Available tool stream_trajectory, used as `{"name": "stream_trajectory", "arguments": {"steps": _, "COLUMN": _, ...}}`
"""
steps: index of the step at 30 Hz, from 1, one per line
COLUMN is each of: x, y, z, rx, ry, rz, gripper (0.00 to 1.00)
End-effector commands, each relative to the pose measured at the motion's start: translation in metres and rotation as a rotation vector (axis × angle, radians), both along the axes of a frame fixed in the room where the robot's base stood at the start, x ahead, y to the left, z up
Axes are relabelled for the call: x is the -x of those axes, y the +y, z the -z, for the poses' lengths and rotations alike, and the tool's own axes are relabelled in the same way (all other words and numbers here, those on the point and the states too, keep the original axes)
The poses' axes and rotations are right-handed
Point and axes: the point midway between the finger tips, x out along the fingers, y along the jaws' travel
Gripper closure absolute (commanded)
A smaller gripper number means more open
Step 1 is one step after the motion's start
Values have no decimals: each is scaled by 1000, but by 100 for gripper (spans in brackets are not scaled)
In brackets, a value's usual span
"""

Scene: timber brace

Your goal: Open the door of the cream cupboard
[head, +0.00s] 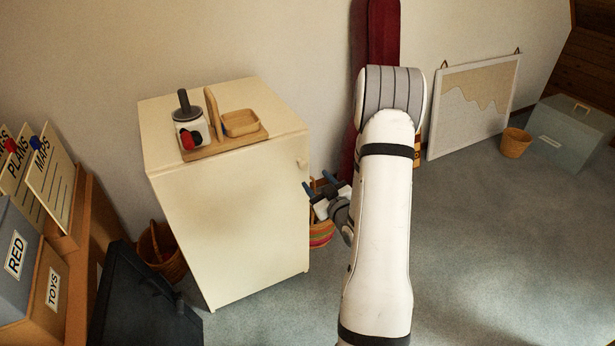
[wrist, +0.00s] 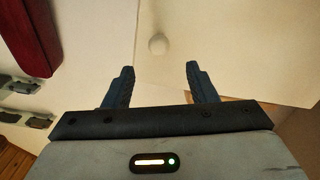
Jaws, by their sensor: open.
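The cream cupboard (head: 235,215) stands against the wall left of centre in the head view, and its door (head: 240,230) looks shut. A small round knob (head: 301,163) sits near the upper right edge of the door. In the wrist view the knob (wrist: 158,44) shows ahead of the fingertips, roughly midway between them, on the pale door face (wrist: 220,60). My gripper (head: 317,188) is at the cupboard's right front edge in the head view. In the wrist view my gripper (wrist: 160,68) is open and empty, with its two dark blue fingers apart and not touching the knob.
A wooden tray (head: 225,142) with a white, red-marked object (head: 191,128) sits on the cupboard top. A striped basket (head: 321,233) stands right of the cupboard. A dark box (head: 140,300) stands on the floor at the front left.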

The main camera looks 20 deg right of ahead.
Motion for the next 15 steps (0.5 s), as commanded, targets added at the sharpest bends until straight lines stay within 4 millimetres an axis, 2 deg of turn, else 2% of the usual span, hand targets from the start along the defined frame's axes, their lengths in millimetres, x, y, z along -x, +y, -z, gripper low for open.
{"name": "stream_trajectory", "arguments": {"steps": 5, "x": -6, "y": -1, "z": 5, "rx": -7, "ry": -36, "rz": -5, "gripper": 48}}
{"name": "stream_trajectory", "arguments": {"steps": 15, "x": -58, "y": 1, "z": 4, "rx": -7, "ry": -37, "rz": -6, "gripper": 48}}
